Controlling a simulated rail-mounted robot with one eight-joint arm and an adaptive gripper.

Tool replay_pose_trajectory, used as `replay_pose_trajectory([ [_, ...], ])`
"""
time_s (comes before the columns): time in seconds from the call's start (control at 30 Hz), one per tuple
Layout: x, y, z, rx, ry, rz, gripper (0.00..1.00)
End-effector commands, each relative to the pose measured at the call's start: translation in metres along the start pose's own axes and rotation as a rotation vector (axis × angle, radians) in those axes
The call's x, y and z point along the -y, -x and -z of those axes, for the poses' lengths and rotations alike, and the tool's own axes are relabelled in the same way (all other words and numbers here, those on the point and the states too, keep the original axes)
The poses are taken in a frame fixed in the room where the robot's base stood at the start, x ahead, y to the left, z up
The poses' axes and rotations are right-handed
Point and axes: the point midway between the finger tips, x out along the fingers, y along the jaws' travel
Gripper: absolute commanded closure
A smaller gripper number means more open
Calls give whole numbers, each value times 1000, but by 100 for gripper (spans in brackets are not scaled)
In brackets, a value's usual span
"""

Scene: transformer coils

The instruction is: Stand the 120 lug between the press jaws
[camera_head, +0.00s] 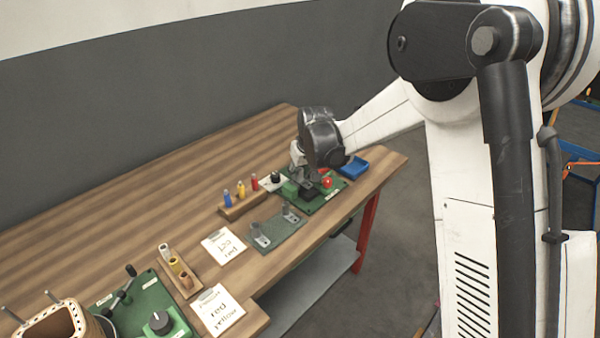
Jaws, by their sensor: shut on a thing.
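The press (321,199) is on a green base near the right end of the bench, with a red knob (327,182) on it. My gripper (303,178) is over the left part of this base, pointing down. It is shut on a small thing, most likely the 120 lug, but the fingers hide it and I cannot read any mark. My gripper and wrist also cover the press jaws, so I cannot tell whether the held thing is between them. Two grey metal lugs stand on a grey-green plate (278,232) to the left of the press.
A wooden rack (243,207) with blue, yellow and red pieces stands behind the plate. A blue tray (354,166) is right of the press. Paper cards (223,246), another rack (180,272) and a green winding stand (150,306) are nearer. The back of the bench is clear.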

Motion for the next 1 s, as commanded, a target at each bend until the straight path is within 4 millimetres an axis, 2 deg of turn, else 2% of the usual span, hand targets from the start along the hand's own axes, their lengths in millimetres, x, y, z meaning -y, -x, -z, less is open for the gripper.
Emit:
replay_pose_trajectory([
  [0.57,0,-6,-3,0,0,0,100],
  [1.0,0,-3,-1,0,0,0,100],
])
